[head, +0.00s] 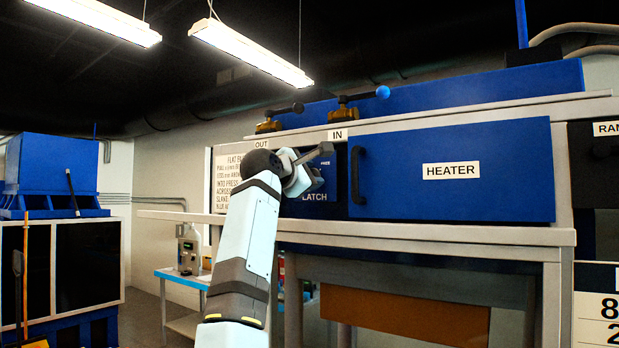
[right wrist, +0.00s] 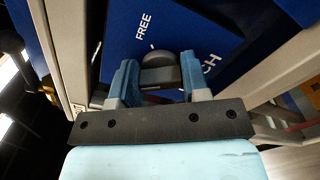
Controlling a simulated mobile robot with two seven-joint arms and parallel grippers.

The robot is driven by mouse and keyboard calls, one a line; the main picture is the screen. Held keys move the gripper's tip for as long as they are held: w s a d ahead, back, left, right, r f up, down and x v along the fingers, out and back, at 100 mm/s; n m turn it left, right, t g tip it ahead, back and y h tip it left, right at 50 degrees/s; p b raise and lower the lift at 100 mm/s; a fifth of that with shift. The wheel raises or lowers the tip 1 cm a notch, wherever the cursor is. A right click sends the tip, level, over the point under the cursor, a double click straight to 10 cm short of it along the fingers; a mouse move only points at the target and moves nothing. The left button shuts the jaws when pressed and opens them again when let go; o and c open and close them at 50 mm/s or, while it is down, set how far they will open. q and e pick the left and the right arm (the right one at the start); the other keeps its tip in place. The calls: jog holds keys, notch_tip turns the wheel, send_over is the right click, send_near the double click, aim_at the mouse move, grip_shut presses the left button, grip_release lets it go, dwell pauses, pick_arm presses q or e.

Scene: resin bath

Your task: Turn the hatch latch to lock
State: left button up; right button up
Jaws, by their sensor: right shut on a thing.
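The hatch latch (right wrist: 160,72) is a dark grey rounded knob on a blue panel (head: 312,210) lettered LATCH, left of the HEATER door. My right gripper (head: 303,175) reaches up to this panel from below. In the right wrist view, the blue fingers of my right gripper (right wrist: 160,88) stand on both sides of the knob, shut on it. The word FREE and the end of LATCH show on the panel around it. My arm and gripper hide much of the panel in the head view. My left gripper is not in view.
The blue HEATER door (head: 490,190) with a black handle (head: 357,175) is just right of the panel. Two valve levers (head: 350,105) sit on the ledge above. A sign (head: 226,180) is to the left. A grey rail (head: 400,231) runs below the door.

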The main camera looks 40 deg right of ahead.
jog(key=shift+n, duration=1)
jog(key=o, duration=0.9)
jog(key=b+v, duration=0.4)
jog(key=v, duration=1)
